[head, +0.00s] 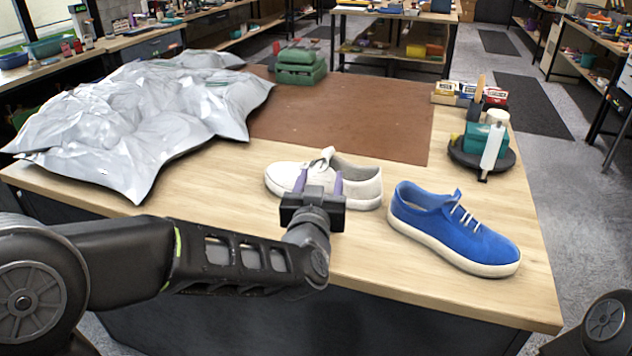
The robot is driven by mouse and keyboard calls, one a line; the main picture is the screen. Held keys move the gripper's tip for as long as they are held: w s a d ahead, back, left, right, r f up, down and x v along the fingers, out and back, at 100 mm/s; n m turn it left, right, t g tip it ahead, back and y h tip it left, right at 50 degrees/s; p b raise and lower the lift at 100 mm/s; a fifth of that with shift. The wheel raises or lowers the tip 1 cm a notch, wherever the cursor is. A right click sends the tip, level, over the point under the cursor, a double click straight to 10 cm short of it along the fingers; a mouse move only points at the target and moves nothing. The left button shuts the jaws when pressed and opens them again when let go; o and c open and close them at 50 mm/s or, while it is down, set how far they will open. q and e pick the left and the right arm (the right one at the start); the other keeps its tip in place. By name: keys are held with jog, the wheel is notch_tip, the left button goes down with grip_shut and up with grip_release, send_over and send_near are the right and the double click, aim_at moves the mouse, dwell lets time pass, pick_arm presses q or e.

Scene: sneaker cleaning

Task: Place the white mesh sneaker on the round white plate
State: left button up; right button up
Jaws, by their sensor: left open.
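The white sneaker (363,181) lies sole down on the wooden workbench, near the middle of the front edge. My left gripper (319,181) reaches in from the left, in front of and over the sneaker's near side. Its two purple-grey fingers are apart and overlap the sneaker in the picture; I cannot tell whether they touch it. The gripper hides part of the sneaker's middle. My right gripper is out of view.
A blue sneaker (450,228) lies right of the white one, close to it. A crumpled silver sheet (140,110) covers the left. A brown mat (350,115) lies behind, with a green case (300,66) at its back. Small boxes (465,92) stand at the back right.

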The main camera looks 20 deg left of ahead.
aim_at(325, 162)
pick_arm(q)
jog(key=shift+w+a, duration=0.15)
jog(key=shift+w, duration=1.1)
jog(key=shift+w, duration=0.1)
jog(key=w, duration=0.5)
jog(key=shift+a+f+p, duration=0.1)
jog(key=shift+a+p, duration=0.2)
jog(key=shift+a, duration=0.05)
jog(key=shift+c, duration=0.4)
grip_shut()
